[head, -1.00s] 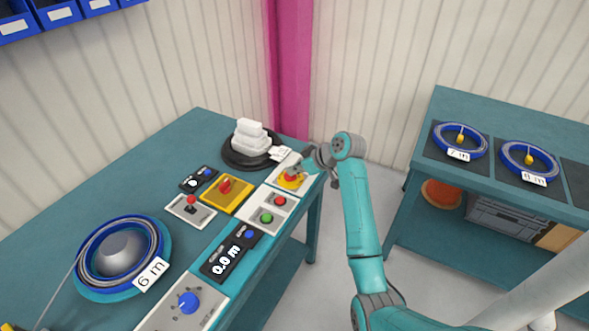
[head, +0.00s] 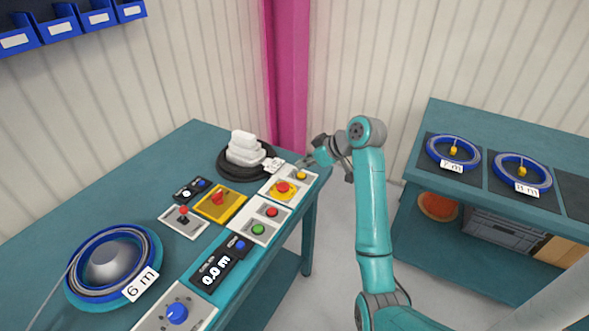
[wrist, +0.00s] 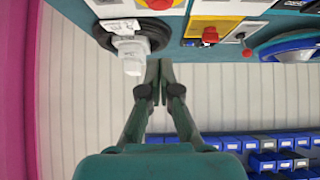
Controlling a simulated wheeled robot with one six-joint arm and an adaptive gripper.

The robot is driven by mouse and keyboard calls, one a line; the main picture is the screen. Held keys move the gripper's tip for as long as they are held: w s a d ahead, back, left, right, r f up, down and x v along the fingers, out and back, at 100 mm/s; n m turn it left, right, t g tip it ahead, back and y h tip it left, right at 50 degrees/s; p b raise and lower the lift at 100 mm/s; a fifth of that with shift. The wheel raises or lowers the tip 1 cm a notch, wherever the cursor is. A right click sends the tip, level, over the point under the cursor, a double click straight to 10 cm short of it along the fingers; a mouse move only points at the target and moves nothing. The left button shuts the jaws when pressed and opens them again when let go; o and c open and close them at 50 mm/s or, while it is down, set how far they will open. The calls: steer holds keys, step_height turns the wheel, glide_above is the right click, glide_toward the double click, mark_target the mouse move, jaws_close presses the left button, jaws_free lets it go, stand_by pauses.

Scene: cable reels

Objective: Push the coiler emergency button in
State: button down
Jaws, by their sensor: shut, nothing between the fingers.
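The emergency button (head: 283,187) is a red mushroom head on a yellow base, set in a white panel at the far right end of the teal bench. It also shows at the top edge of the wrist view (wrist: 158,4), partly cut off. How deep the head sits cannot be told. My gripper (head: 305,162) is beyond and slightly right of the button, apart from it. In the wrist view my gripper's fingers (wrist: 159,68) are together and empty, pointing toward the bench edge.
A black reel (head: 229,167) with white blocks stands left of my gripper, close to it. A yellow box with a red knob (head: 217,197), a red-topped lever (head: 183,212) and a panel with red and green buttons (head: 258,229) lie nearby. A second bench (head: 440,115) stands right.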

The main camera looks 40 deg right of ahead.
steer(key=shift+v, duration=0.85)
